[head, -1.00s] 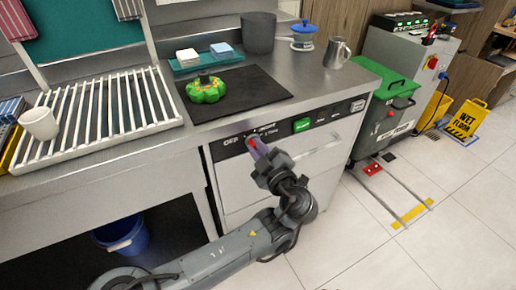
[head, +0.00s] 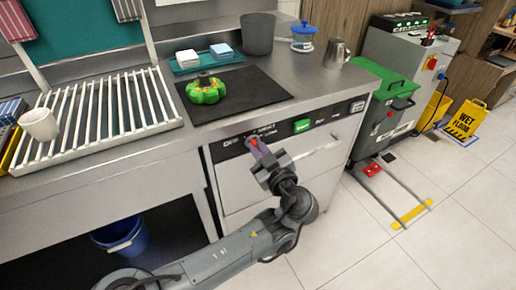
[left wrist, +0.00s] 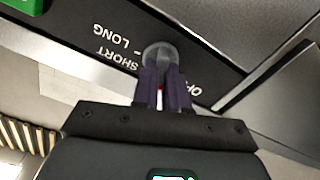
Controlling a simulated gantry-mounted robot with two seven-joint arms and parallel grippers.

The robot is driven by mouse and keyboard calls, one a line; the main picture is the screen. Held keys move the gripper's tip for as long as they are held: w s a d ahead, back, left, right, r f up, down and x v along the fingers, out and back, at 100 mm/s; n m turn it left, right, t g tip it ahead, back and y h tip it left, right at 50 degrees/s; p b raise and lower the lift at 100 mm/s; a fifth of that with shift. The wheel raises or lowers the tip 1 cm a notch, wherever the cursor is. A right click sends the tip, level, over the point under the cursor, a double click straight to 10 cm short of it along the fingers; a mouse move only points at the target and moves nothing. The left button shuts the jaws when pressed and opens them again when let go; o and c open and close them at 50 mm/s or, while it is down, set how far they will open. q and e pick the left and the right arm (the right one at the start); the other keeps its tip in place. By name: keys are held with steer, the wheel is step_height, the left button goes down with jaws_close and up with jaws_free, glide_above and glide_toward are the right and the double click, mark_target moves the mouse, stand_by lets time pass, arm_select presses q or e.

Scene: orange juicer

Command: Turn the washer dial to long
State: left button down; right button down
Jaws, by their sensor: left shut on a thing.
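The washer (head: 285,170) stands under the steel counter, with a black control panel along its top front. In the left wrist view the round grey dial (left wrist: 160,52) sits on that panel, with the words OFF, SHORT and LONG printed around it. My left gripper (left wrist: 160,75) has its two purple fingers shut on the dial, one on each side. In the head view the left gripper (head: 252,143) reaches the left part of the panel and covers the dial. A bit of red shows between the fingers. I cannot tell where the dial points. My right gripper is not in view.
A lit green button (head: 302,126) is on the panel right of the dial. A washer handle bar (head: 318,146) lies below it. Above are a dark mat (head: 250,92) with a green pumpkin-like object (head: 206,91), and a white drying rack (head: 95,115).

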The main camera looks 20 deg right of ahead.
arm_select(q)
steer(key=m+p, duration=0.2)
steer(key=m, duration=0.4)
steer(key=m+p, duration=0.1)
steer(key=m, duration=0.5)
steer(key=m+p, duration=0.2)
steer(key=m, duration=0.4)
steer(key=shift+d+f+m+p, duration=0.1)
steer(key=shift+d+m+p, duration=0.2)
steer(key=shift+d, duration=0.05)
steer(key=shift+m, duration=0.3)
steer(key=c, duration=1.2)
jaws_free()
steer(key=shift+o, duration=0.2)
steer(key=shift+f, duration=0.1)
